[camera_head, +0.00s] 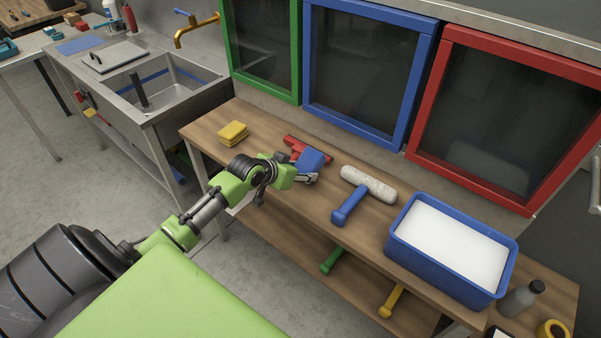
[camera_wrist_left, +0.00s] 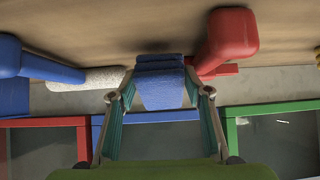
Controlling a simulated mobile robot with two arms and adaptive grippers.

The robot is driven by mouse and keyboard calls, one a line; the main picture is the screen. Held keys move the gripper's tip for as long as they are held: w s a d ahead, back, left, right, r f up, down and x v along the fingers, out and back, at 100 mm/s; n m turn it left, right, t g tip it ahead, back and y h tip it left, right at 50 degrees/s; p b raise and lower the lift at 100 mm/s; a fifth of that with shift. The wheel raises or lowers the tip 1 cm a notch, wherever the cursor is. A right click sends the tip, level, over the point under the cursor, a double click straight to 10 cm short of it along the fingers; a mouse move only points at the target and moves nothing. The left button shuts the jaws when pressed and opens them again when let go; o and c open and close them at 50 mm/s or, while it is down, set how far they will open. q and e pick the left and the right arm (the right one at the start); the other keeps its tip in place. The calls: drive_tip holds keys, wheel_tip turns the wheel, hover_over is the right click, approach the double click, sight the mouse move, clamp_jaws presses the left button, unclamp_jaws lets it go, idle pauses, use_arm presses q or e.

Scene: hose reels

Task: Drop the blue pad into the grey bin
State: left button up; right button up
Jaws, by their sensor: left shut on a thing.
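The blue pad (camera_head: 311,158) is between the fingers of my left gripper (camera_head: 307,172), over the wooden bench beside a red tool (camera_head: 297,146). In the left wrist view the blue pad (camera_wrist_left: 160,82) shows between the two fingertips of the left gripper (camera_wrist_left: 160,95), which is shut on it. I cannot tell whether the pad touches the bench top. I cannot make out a grey bin in either view. My right gripper is not in view.
A yellow sponge stack (camera_head: 232,132), a white roller with blue handle (camera_head: 368,185) and a blue tub with white contents (camera_head: 440,280) stand on the bench (camera_head: 262,122). Blue, green and red framed windows rise behind. A sink (camera_head: 165,90) is at left.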

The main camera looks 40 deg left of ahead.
use_arm(q)
drive_tip(key=shift+f, duration=0.6)
drive_tip(key=o, duration=0.8)
drive_tip(key=shift+f, duration=0.15)
